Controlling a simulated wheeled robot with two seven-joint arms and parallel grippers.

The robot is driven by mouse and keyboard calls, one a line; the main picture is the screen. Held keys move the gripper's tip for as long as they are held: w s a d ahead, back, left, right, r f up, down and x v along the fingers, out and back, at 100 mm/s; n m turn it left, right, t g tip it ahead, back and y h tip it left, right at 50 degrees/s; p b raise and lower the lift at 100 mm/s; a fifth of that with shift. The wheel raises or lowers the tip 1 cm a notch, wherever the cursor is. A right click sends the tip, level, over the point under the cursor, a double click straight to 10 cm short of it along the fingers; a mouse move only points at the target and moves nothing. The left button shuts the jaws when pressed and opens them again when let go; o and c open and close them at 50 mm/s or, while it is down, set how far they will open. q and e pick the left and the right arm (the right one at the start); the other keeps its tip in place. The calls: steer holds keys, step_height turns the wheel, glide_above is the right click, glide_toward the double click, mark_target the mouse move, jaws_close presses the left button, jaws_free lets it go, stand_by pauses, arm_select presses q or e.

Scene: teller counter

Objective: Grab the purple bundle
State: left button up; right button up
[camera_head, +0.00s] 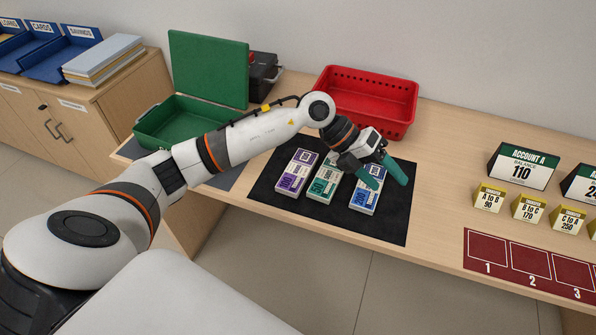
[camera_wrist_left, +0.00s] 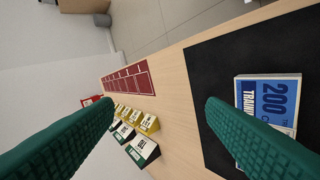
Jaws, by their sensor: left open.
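The purple bundle (camera_head: 297,171) lies on the black mat (camera_head: 285,205), leftmost of three bundles in the head view. The green bundle (camera_head: 326,178) lies in the middle and the blue bundle (camera_head: 364,196) on the right. My left gripper (camera_head: 385,178) is open with green fingers, above or beside the blue bundle, to the right of the purple one. The purple bundle is not in the wrist view. My right gripper is not in view.
A red basket (camera_head: 367,105) stands behind the mat. An open green box (camera_head: 185,125) stands to the left. Account signs (camera_head: 522,167), yellow cards (camera_head: 489,198) and a numbered red strip (camera_head: 530,265) are at the right. Bare counter lies between mat and strip.

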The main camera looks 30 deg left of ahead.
arm_select(q)
steer(key=w+a+f+y, duration=0.15)
steer(key=a+y, duration=0.45)
steer(key=a, duration=0.6)
steer(key=n+g+y, duration=0.2)
steer(key=n+y, duration=0.1)
steer(key=y, duration=0.1)
glide_above(298, 168)
step_height(298, 168, down, 4)
steer(key=shift+s+a+r, duration=0.1)
steer(key=shift+s+r, duration=0.05)
steer(key=shift+r, duration=0.05)
steer(key=shift+m, duration=0.3)
steer(key=shift+d+f+p, duration=0.2)
steer(key=shift+f+p, duration=0.4)
steer(key=shift+f, duration=2.5)
steer(key=shift+c, duration=0.2)
steer(key=shift+r, duration=0.1)
steer(key=c, duration=0.7)
